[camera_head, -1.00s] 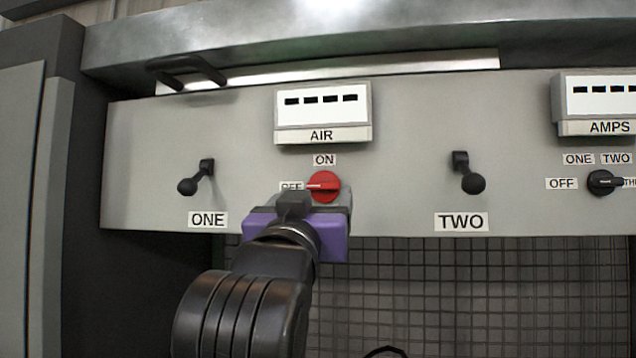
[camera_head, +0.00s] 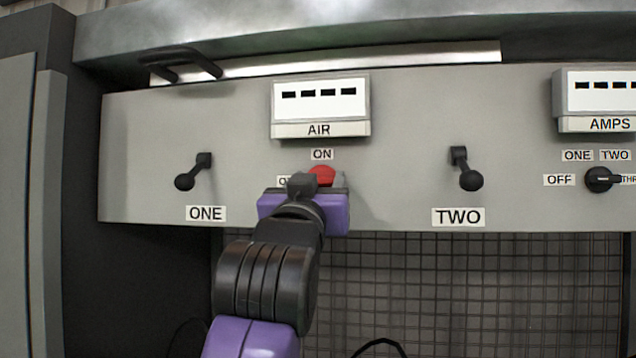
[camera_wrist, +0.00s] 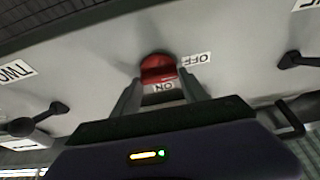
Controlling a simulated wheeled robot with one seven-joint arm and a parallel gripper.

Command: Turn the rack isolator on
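The rack isolator is a red rotary knob (camera_head: 322,173) on the grey panel, below the ON label (camera_head: 322,154) and beside the OFF label (camera_head: 284,181). In the head view my gripper (camera_head: 318,184) is in front of it and hides its lower part. In the wrist view, which is upside down, the red knob (camera_wrist: 158,68) shows between and just beyond the two fingers of my gripper (camera_wrist: 159,80). The fingers are apart, with gaps to the knob. The knob's grip ridge seems to lie along the OFF direction. Contact cannot be told.
Lever ONE (camera_head: 192,172) is left of the knob and lever TWO (camera_head: 466,170) is right of it. The AIR display (camera_head: 320,100) juts out above. The black AMPS selector (camera_head: 599,180) is at far right. A mesh grille (camera_head: 440,285) lies below the panel.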

